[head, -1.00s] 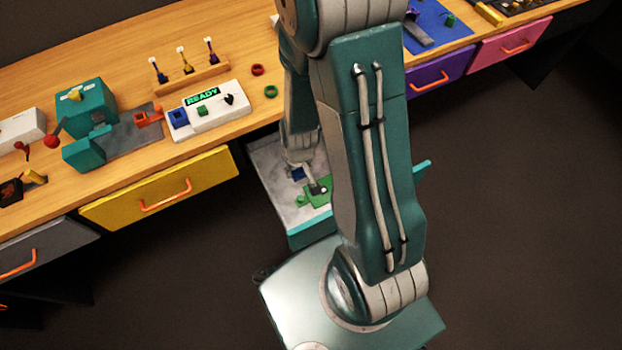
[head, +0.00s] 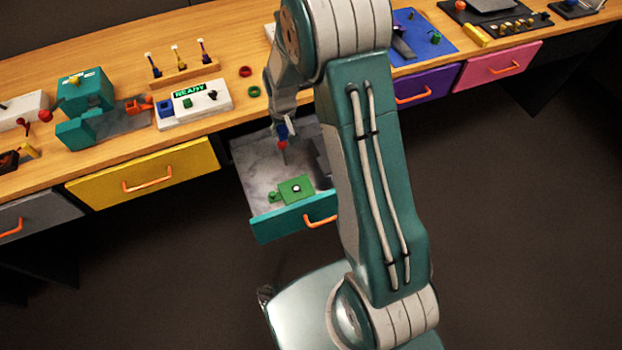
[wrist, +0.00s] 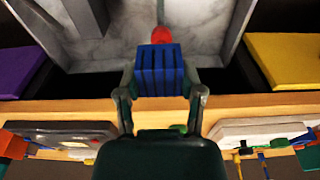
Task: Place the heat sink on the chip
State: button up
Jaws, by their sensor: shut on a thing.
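The blue finned heat sink (wrist: 159,70) is between the fingers of my gripper (wrist: 161,92) in the wrist view. My gripper is shut on it. In the head view my gripper (head: 284,123) holds the small blue heat sink (head: 282,131) above the back part of the open teal drawer (head: 292,221). A green board (head: 283,194) lies flat on the drawer floor, nearer the drawer front. A small dark chip with a white spot (head: 296,188) shows on the board. The heat sink is apart from the chip. The board is not clear in the wrist view.
A red-tipped item (head: 282,146) with a grey stem is in the drawer, just below the heat sink in the picture. A grey block (head: 320,158) is at the drawer's right side, partly behind my arm. The desk edge is close behind my gripper.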

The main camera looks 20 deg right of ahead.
aim_at(297, 188)
jog(key=l+u, duration=0.5)
jog(key=l, duration=0.9)
jog(key=u, duration=0.7)
